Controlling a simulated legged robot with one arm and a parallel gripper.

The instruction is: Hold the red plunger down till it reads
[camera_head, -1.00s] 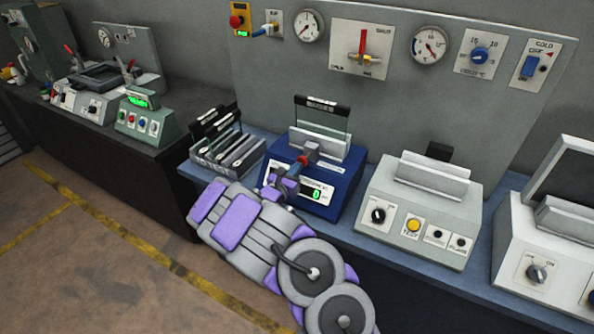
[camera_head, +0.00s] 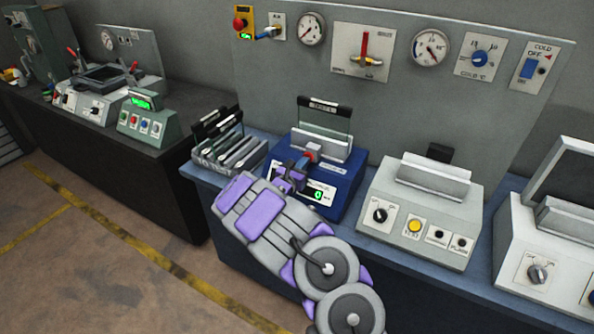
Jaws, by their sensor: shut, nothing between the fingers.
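The blue tester (camera_head: 345,180) stands on the bench in the middle of the view, with a glass plate in a dark-topped frame (camera_head: 324,122) upright at its back. Its red plunger (camera_head: 313,147) shows as a small red part on top, just beyond my gripper. A small display (camera_head: 318,195) on its front glows green and seems to read 0. My gripper (camera_head: 300,165) is shut and empty, over the tester's left front, close to the plunger. The gripper and wrist hide part of the front. I cannot tell whether the fingertips touch the plunger or whether it is pressed.
A rack of framed plates (camera_head: 228,145) stands close on the left. A grey tester with knobs (camera_head: 420,205) stands to the right, with another white unit (camera_head: 545,250) beyond. A panel of gauges and switches (camera_head: 400,100) rises behind. The floor (camera_head: 90,260) at front left is clear.

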